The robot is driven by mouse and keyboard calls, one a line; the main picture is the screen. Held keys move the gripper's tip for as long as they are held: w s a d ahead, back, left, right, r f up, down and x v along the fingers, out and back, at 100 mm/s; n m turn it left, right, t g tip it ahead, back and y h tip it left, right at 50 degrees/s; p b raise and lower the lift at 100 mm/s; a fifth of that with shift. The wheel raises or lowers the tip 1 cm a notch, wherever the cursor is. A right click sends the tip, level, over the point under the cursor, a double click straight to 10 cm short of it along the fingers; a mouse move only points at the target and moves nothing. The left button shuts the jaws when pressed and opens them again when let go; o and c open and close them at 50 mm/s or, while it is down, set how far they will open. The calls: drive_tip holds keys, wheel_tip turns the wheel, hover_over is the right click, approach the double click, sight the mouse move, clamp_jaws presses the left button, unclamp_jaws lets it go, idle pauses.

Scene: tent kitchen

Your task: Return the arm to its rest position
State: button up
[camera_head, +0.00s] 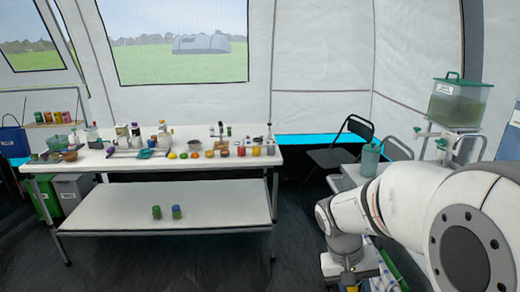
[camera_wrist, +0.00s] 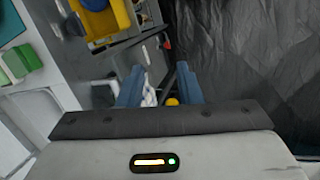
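My arm (camera_head: 400,203) reaches in from the right edge of the head view, its white links folded down beside a side table. My gripper cannot be made out there. In the wrist view my gripper (camera_wrist: 158,82) shows two blue-grey fingers set apart, with a clear gap between them. Nothing is held in the gap; background clutter and the dark floor show through and beyond it.
A long white table (camera_head: 105,165) with jars, bowls and fruit stands at the left. Two jars sit on its lower shelf (camera_head: 120,212). A dark folding chair (camera_head: 340,145) and a drink dispenser (camera_head: 458,103) are at the right. The middle floor (camera_head: 295,235) is clear.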

drive_tip(key=s+a+r+t+y+p, duration=0.1)
drive_tip(key=s+a+r+t+p, duration=0.1)
drive_tip(key=r, duration=0.4)
drive_tip(key=s+a+r+n+t+y+p, duration=0.1)
drive_tip(key=s+a+r+t+y+p, duration=0.1)
drive_tip(key=s+a+r+p, duration=0.2)
wheel_tip(320, 180, up, 3)
drive_tip(key=shift+s+f+n, duration=0.15)
drive_tip(key=shift+s+n, duration=0.15)
drive_tip(key=shift+s, duration=0.5)
